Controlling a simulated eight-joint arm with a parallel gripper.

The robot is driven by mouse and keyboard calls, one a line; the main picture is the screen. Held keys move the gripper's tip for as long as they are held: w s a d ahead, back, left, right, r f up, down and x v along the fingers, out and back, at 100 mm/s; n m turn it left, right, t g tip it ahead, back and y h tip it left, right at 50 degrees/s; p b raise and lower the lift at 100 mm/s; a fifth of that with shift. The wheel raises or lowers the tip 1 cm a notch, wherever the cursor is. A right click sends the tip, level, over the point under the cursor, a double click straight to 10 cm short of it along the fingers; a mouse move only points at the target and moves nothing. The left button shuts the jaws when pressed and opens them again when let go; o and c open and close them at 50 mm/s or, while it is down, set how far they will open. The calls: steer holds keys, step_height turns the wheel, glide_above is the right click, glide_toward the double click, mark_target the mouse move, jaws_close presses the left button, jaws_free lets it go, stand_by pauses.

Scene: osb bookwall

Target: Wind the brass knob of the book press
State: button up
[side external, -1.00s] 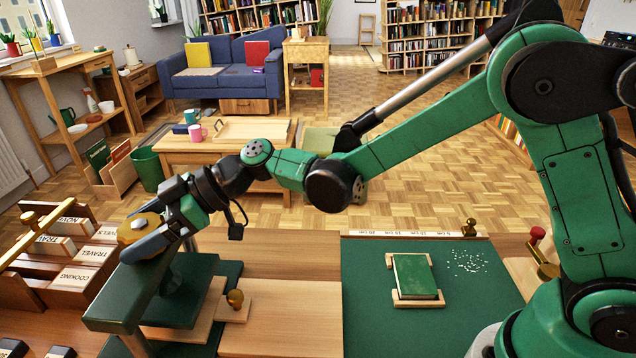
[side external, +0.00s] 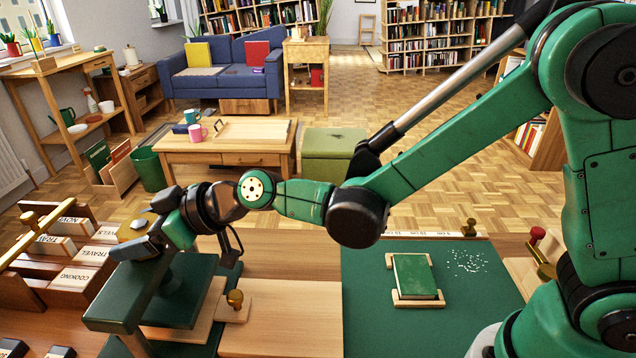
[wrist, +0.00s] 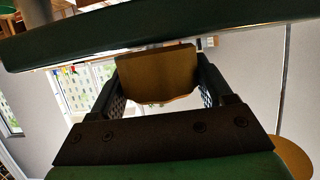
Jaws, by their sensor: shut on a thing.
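The book press is dark green, with a flat top beam (side external: 112,292) and a lower green plate (side external: 185,290), at the left of the bench in the side view. Its brass knob (side external: 128,229) sits above the beam, partly hidden by my fingers. My gripper (side external: 151,226) is shut on the knob, with one dark finger on either side. In the wrist view the brass knob (wrist: 156,75) fills the space between my two fingers, and the green beam (wrist: 130,35) crosses above it.
Wooden trays with label cards (side external: 82,275) stand left of the press, near a brass rail (side external: 35,238). A small brass knob (side external: 235,298) stands on a wooden block to its right. A green book (side external: 415,276) lies in a wooden cradle on the green mat (side external: 375,325).

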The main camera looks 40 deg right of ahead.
steer(key=shift+m+t+h, duration=0.6)
steer(key=shift+m, duration=0.1)
steer(key=o, duration=1.2)
steer(key=shift+v, duration=2.85)
steer(key=s+d+m+g+h, duration=0.1)
steer(key=s+d+m+h, duration=0.1)
steer(key=d, duration=0.5)
steer(key=s+d+f+m+g+h, duration=0.1)
steer(key=s+d+m+h, duration=0.2)
steer(key=d, duration=0.5)
steer(key=s+d+f+m+g+h, duration=0.1)
steer(key=s+d+m+h, duration=0.1)
steer(key=s+d, duration=0.3)
steer(key=shift+d+f+m+g+h, duration=0.1)
steer(key=shift+d+m+g+h, duration=0.2)
steer(key=shift+d, duration=0.35)
steer(key=shift+d+f+g+h, duration=0.15)
steer(key=shift+d+h, duration=0.25)
steer(key=shift+d, duration=0.2)
